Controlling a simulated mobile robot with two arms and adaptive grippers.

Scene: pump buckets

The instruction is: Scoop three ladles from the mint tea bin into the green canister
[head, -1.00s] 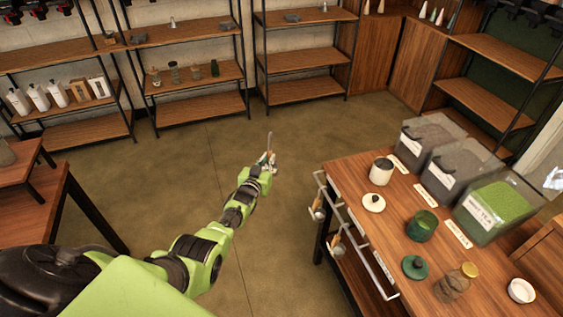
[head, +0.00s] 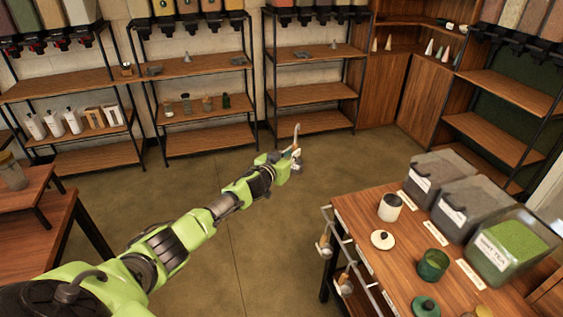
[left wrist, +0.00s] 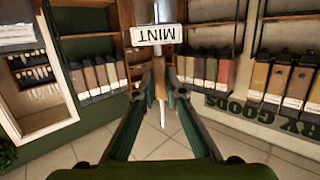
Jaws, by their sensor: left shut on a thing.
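The mint tea bin (head: 510,245) is a clear bin full of green leaves, at the right of the table in the head view. The green canister (head: 433,264) stands open on the table in front of it. Its green lid (head: 425,307) lies nearer, at the bottom edge. My left gripper (head: 292,157) is shut on a ladle (head: 296,135) and holds it upright over the floor, left of the table and well away from the bin. In the left wrist view, the ladle's wooden handle (left wrist: 160,84) sits between the fingers, with a MINT label (left wrist: 157,34) beyond. My right gripper is out of view.
Two more bins (head: 467,207) stand beside the mint bin. A white canister (head: 390,207) and its lid (head: 383,240) are on the table's left part. Other ladles (head: 325,244) hang from the rail on the table's left side. Open floor separates table and shelves.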

